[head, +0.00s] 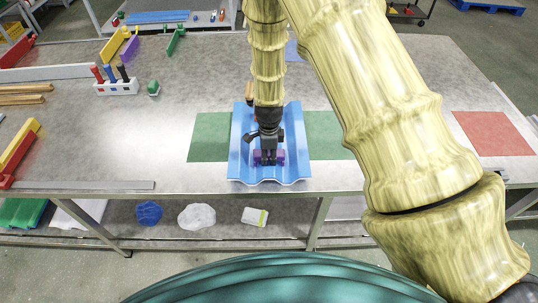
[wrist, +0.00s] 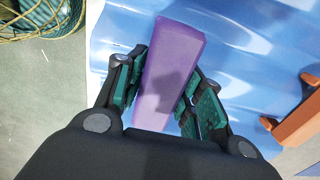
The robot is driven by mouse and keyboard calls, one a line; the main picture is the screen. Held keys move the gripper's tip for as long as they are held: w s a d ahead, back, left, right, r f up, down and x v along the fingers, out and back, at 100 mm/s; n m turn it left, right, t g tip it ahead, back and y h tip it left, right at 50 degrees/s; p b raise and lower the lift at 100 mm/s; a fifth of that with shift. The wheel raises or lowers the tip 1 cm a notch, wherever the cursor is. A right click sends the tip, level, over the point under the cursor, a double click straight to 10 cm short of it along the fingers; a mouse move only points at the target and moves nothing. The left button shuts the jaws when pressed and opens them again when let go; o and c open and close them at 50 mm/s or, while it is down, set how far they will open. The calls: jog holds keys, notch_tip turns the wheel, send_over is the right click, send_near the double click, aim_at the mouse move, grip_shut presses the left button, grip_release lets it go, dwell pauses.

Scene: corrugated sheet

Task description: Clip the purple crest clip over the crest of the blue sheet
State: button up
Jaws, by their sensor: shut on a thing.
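The blue corrugated sheet (head: 240,140) lies on the green mat area of the workbench, its wavy end towards me. It fills much of the wrist view (wrist: 245,30). The purple crest clip (head: 280,157) is at the near end of the sheet. In the wrist view the clip (wrist: 172,62) is a long purple block between the fingers. My gripper (head: 268,158) is shut on it, with a finger at each side (wrist: 162,95). The clip's underside is hidden, so I cannot tell whether it touches a crest.
An orange-brown piece (wrist: 298,112) is on the sheet at the right of the wrist view. A marker rack (head: 117,87) and a small green part (head: 153,88) stand to the left. A red mat (head: 492,133) lies to the right. The bench is mostly clear around the sheet.

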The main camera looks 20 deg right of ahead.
jog(key=shift+s+a+f, duration=0.1)
jog(key=shift+s+f, duration=0.35)
jog(key=shift+f, duration=0.25)
jog(key=o, duration=0.9)
jog(key=shift+o, duration=1.4)
jog(key=shift+w+f, duration=0.3)
jog(key=shift+w, duration=0.1)
jog(key=shift+r, duration=0.3)
jog(key=shift+w+r, duration=0.1)
jog(key=shift+r, duration=0.05)
jog(key=shift+r, duration=0.2)
notch_tip(320, 180, up, 12)
jog(key=shift+f, duration=0.25)
